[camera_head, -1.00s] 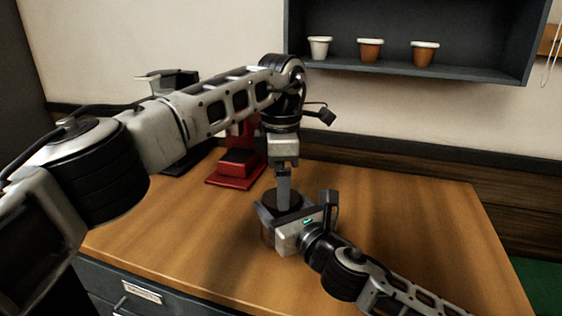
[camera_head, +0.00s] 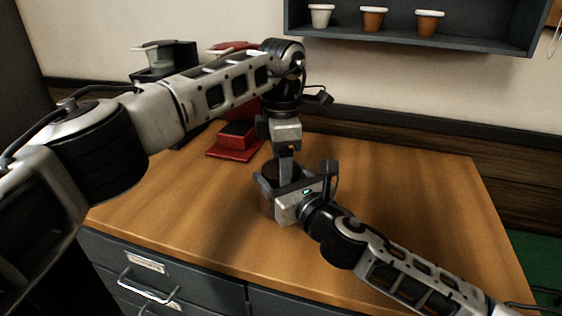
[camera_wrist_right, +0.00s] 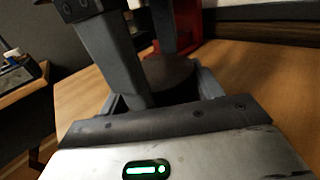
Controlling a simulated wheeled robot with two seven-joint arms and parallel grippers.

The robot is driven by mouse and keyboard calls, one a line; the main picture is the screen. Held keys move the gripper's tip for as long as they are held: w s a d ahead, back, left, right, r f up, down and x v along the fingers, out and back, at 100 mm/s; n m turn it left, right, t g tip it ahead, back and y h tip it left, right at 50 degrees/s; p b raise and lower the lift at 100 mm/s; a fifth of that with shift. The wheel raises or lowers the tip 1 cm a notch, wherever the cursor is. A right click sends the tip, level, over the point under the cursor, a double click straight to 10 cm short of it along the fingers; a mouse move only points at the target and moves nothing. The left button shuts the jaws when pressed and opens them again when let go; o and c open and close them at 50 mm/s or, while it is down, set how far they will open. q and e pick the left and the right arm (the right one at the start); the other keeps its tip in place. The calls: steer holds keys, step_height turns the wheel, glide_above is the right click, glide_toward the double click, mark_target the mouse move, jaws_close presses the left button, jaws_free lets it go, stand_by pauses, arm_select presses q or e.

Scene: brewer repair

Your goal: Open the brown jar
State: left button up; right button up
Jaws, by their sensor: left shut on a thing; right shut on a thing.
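The brown jar (camera_head: 266,204) stands on the wooden table, mostly hidden by my grippers. Its dark round lid (camera_wrist_right: 170,71) shows in the right wrist view. My right gripper (camera_head: 275,183) comes in from the right and is shut around the jar's body. My left gripper (camera_head: 287,168) points straight down from above, its fingers shut on the lid. In the right wrist view one left finger crosses in front of the lid and the other is behind it. I cannot tell whether the lid has turned or lifted.
A red machine (camera_head: 236,139) and a black machine (camera_head: 165,60) stand at the back left, partly behind my left arm. A wall shelf (camera_head: 440,37) holds three small pots (camera_head: 374,19). The wooden table (camera_head: 430,190) is clear on the right. Drawers (camera_head: 150,285) are below its front edge.

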arm_select(q)
steer(key=n, duration=0.3)
arm_select(e)
steer(key=shift+w+d, duration=0.1)
steer(key=shift+d, duration=0.05)
arm_select(q)
steer(key=shift+a, duration=0.1)
arm_select(e)
steer(key=shift+w+d+h, duration=0.15)
steer(key=shift+d+h, duration=0.05)
steer(key=shift+h, duration=0.1)
stand_by(0.5)
arm_select(q)
steer(key=o, duration=1.1)
steer(key=shift+c, duration=0.2)
arm_select(e)
steer(key=shift+a, duration=0.1)
steer(key=shift+a, duration=0.1)
